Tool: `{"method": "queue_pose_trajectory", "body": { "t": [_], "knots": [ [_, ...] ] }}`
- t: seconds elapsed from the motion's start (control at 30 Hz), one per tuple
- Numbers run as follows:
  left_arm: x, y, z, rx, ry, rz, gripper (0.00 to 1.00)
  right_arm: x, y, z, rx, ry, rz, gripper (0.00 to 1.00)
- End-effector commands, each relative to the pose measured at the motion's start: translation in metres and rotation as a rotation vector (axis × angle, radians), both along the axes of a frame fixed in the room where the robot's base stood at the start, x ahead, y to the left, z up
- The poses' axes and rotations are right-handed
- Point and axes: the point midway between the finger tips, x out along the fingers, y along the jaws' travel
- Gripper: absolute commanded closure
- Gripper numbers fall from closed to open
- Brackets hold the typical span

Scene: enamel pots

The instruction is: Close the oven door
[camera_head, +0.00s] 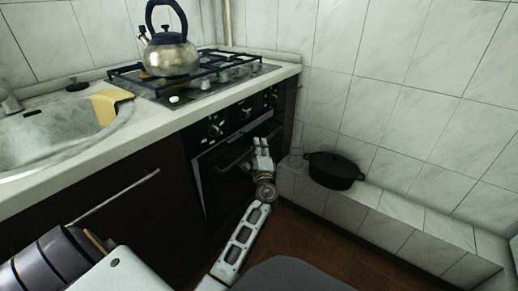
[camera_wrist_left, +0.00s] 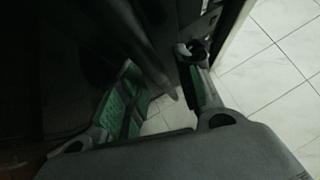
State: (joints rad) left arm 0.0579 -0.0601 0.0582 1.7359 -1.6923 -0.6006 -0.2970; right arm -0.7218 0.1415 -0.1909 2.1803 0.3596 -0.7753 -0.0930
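The dark oven door (camera_head: 212,190) is under the stove, with a bar handle (camera_head: 232,162) across its upper part. A pale edge shows along its left side, and its top stands slightly out from the front, so it looks ajar. My left gripper (camera_head: 262,147) is in front of the door's right part, near the handle's right end. Whether it touches is unclear. In the left wrist view the fingers of my left gripper (camera_wrist_left: 160,95) are spread, with green pads. A dark bar-like edge runs between them; I cannot tell which part it is. My right gripper is not in view.
A kettle (camera_head: 171,55) stands on the gas stove (camera_head: 190,84). Control knobs (camera_head: 245,113) line the panel above the door. A black pot (camera_head: 334,171) sits on a tiled ledge (camera_head: 410,212) at right. A sink (camera_head: 50,138) is at left. Brown floor (camera_head: 300,235) shows below.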

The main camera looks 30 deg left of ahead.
Motion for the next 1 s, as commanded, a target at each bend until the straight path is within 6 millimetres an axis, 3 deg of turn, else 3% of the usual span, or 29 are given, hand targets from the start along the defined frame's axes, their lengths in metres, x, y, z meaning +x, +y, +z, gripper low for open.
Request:
{"method": "queue_pose_trajectory", "body": {
  "t": [0.03, 0.27, 0.67, 1.0],
  "knots": [
    [0.000, 0.000, 0.000, 0.000, 0.000, 0.000, 0.72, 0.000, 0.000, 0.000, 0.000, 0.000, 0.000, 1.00],
    [0.000, 0.000, 0.000, 0.000, 0.000, 0.000, 1.00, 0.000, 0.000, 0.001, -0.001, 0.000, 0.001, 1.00],
    [0.000, 0.002, 0.000, -0.005, 0.001, 0.000, 1.00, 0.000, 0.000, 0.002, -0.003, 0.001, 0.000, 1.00],
    [0.000, 0.022, 0.004, -0.050, 0.008, 0.000, 1.00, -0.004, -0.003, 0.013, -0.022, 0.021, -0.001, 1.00]
  ]
}}
